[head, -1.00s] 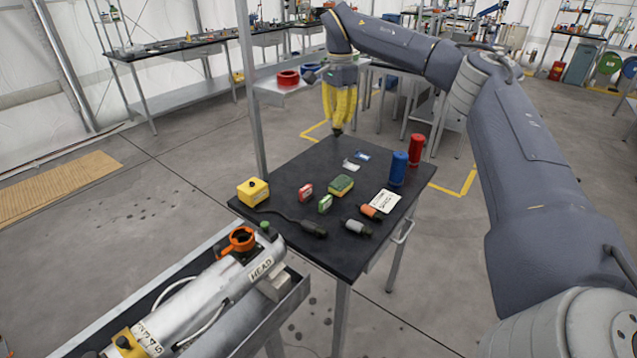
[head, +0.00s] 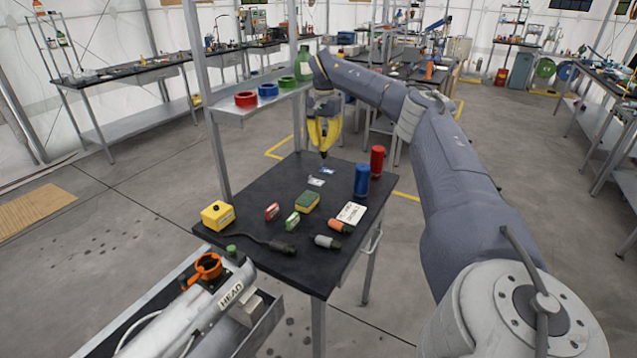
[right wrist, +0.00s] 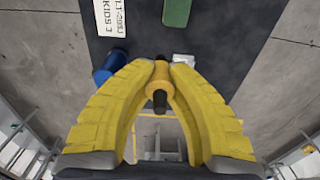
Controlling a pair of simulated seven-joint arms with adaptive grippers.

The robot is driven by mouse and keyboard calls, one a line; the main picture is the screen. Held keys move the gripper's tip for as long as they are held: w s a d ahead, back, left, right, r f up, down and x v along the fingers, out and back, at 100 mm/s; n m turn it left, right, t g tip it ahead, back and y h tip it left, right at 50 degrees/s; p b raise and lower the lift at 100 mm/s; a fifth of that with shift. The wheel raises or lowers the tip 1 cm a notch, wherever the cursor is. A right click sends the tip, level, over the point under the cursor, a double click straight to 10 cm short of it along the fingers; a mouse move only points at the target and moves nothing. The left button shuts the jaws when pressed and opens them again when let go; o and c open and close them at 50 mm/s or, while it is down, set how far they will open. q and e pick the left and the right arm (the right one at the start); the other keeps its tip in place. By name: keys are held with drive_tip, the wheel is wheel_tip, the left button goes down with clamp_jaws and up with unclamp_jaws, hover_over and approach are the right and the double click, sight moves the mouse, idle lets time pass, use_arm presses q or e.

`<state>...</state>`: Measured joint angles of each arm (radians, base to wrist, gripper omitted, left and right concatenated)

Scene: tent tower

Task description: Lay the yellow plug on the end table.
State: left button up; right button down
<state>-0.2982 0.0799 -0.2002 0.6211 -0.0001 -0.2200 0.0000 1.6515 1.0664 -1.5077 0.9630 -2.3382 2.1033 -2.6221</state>
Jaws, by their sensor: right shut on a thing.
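My right gripper (head: 323,145) is shut on the yellow plug (right wrist: 160,80). The plug sits between the two yellow fingertips in the right wrist view, its dark end sticking out. In the head view the fingers mostly hide the plug, and a dark tip (head: 323,155) shows below them. The gripper points down over the back part of the black-topped end table (head: 262,192), behind the white and blue cards (head: 317,181). I cannot tell the exact height of the plug above the top. My left gripper is not in view.
A blue cylinder (head: 361,181) and a red cylinder (head: 377,161) stand at the table's right. A sponge (head: 307,201), yellow box (head: 217,214), labelled white card (head: 351,213) and several connectors lie nearer. A shelf with rings (head: 268,91) stands back left. The back left tabletop is clear.

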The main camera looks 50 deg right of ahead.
sight(324, 154)
wheel_tip(324, 154, down, 17)
drive_tip(key=shift+r, duration=0.2)
idle(0.5)
drive_tip(key=shift+f, duration=0.1)
drive_tip(key=c, duration=1.4)
unclamp_jaws()
wheel_tip(324, 154, up, 12)
drive_tip(key=shift+r, duration=0.15)
